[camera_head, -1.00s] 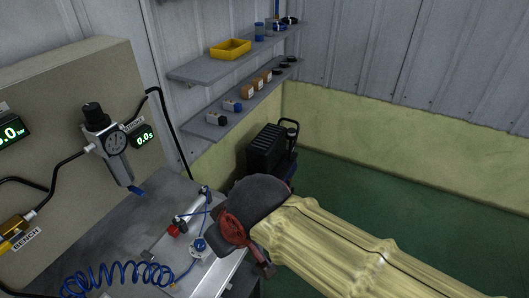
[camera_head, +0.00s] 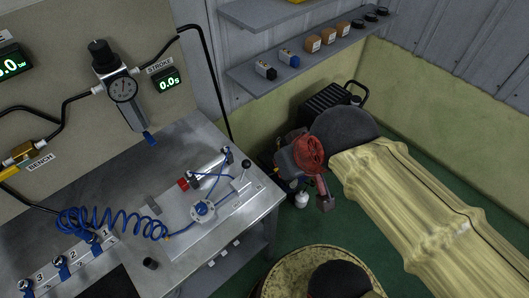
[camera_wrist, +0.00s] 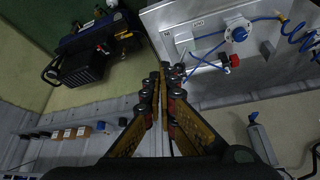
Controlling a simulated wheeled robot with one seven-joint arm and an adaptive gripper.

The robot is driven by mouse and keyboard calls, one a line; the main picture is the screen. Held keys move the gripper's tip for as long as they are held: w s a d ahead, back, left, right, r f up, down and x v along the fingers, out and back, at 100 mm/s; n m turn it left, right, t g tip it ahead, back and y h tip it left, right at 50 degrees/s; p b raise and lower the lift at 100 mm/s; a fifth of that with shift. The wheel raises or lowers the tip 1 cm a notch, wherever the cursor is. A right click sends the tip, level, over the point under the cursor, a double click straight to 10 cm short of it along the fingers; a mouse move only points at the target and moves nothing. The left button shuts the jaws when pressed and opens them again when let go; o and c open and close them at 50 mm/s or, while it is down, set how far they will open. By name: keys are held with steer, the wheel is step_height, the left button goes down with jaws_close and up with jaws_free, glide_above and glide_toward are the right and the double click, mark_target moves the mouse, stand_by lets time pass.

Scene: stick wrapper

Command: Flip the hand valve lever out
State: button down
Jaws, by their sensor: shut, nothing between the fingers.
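The hand valve appears to be the small fitting on the bright plate at the bench's right end, with a black ball-knobbed lever (camera_head: 246,164) standing up from it. Which way the lever is thrown is too small to tell. A round blue-and-white part (camera_head: 201,209) and a cylinder with a red end (camera_head: 205,170) sit on the same plate, joined by blue tubing. My gripper (camera_wrist: 163,75) is shut and empty. In the wrist view its fingertips are beside the plate's edge, apart from the fittings, and may hide part of the valve. In the head view my arm is right of the bench.
A coiled blue hose (camera_head: 105,222) and several blue valves lie on the bench's left. A regulator gauge (camera_head: 122,90) hangs on the panel behind. A wall shelf (camera_head: 300,62) and a black compressor (camera_head: 326,102) stand behind my arm. A round stool (camera_head: 283,268) is in front.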

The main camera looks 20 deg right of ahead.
mark_target(245, 170)
steer(key=w+d+r+m+g+y+p, duration=0.2)
steer(key=w+d+m+g+p, duration=0.15)
steer(key=w+m+p, duration=0.6)
steer(key=w+d+f+m+g+y+p, duration=0.2)
steer(key=w+d+f+m+g+p, duration=0.1)
steer(key=w+d+f+m+p, duration=0.2)
step_height(245, 170, down, 2)
steer(key=m+p, duration=0.2)
steer(key=p, duration=0.2)
steer(key=shift+w+y, duration=0.2)
steer(key=shift+y, duration=0.2)
steer(key=shift+f, duration=0.25)
steer(key=s+a+f+b, duration=0.1)
steer(key=a+f, duration=0.7)
steer(key=shift+s, duration=0.15)
